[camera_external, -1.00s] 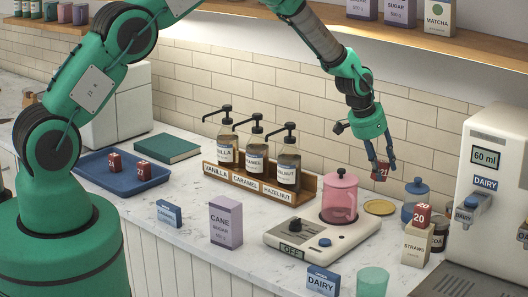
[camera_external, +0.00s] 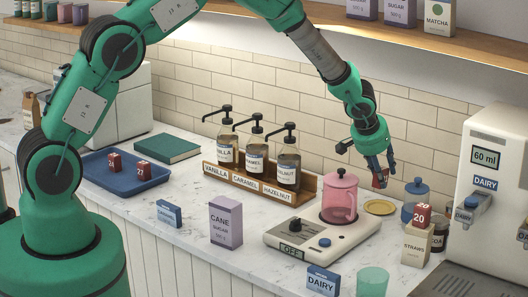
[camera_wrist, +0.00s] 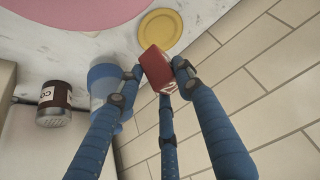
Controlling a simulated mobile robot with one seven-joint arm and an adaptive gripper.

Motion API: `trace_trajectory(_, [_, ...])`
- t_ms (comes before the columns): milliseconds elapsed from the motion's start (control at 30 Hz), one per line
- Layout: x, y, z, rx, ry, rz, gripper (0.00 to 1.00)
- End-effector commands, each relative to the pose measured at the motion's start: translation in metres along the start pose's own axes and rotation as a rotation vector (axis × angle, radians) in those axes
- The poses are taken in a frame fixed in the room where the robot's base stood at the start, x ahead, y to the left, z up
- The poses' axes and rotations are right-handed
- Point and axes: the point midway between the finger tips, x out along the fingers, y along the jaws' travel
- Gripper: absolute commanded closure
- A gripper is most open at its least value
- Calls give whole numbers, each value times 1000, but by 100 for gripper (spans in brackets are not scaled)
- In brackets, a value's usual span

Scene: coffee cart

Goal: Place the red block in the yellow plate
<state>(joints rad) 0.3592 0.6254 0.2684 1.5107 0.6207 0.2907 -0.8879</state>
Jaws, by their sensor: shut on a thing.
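My gripper (camera_external: 379,172) is shut on a red block (camera_external: 380,181) and holds it in the air above the counter at the back right. In the wrist view the red block (camera_wrist: 156,67) sits between the blue fingers (camera_wrist: 155,75). The yellow plate (camera_external: 379,207) lies empty on the counter, just right of the pink pitcher and below the held block. In the wrist view the plate (camera_wrist: 160,33) shows just past the block, apart from it.
A blue jar (camera_external: 418,192) and a straws box (camera_external: 417,243) with a red block (camera_external: 421,215) on top stand right. Two red blocks lie on the blue tray (camera_external: 98,178). The tiled wall (camera_external: 340,125) is close behind.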

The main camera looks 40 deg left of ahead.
Motion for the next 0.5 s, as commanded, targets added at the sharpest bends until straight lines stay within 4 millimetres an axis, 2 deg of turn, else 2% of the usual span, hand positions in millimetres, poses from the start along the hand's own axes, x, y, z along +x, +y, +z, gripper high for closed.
trace_trajectory(267, [1,4,0,-119,46,-76,95])
trace_trajectory(500, [-4,10,-12,-268,104,-176,95])
